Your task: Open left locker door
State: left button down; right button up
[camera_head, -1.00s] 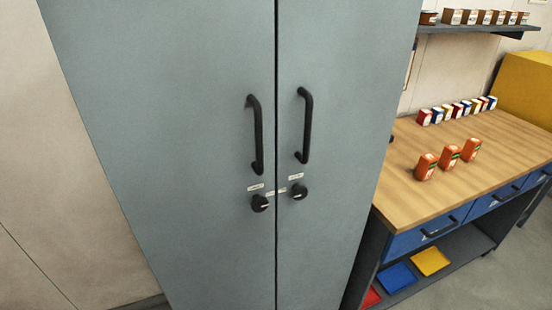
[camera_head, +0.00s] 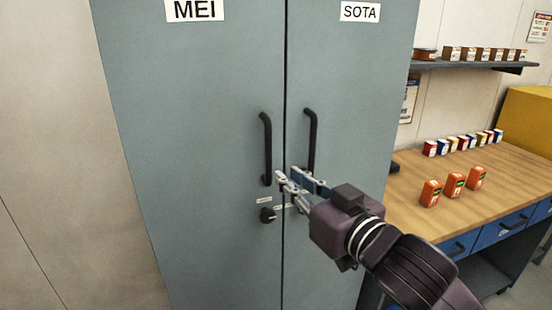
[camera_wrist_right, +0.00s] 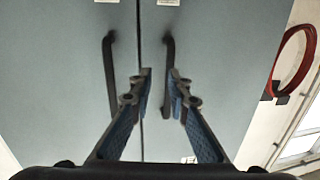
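The left locker door (camera_head: 190,130), labelled MEI, is closed flush beside the right door (camera_head: 350,110), labelled SOTA. Its black vertical handle (camera_head: 266,150) is near the seam, with a round lock knob (camera_head: 267,215) below. My right gripper (camera_head: 292,178) is in front of the doors near the lower ends of both handles. My left gripper is out of view.
The right door's handle (camera_head: 311,140) is close to my right gripper. A wooden workbench (camera_head: 510,170) with orange boxes (camera_head: 454,185) stands right of the locker, under a shelf (camera_head: 470,65). A red hose loop (camera_wrist_right: 297,60) hangs at right in the wrist view.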

aim_at(270, 156)
jog(key=shift+n+y, duration=0.3)
jog(key=shift+y, duration=0.2)
jog(key=w+a+r, duration=0.1)
jog(key=w+a+r+p, duration=0.1)
jog(key=w+a, duration=0.1)
jog(key=w+a+r+p, duration=0.1)
jog(key=w, duration=0.1)
jog(key=shift+a, duration=0.2)
jog(key=shift+c, duration=0.3)
grip_shut()
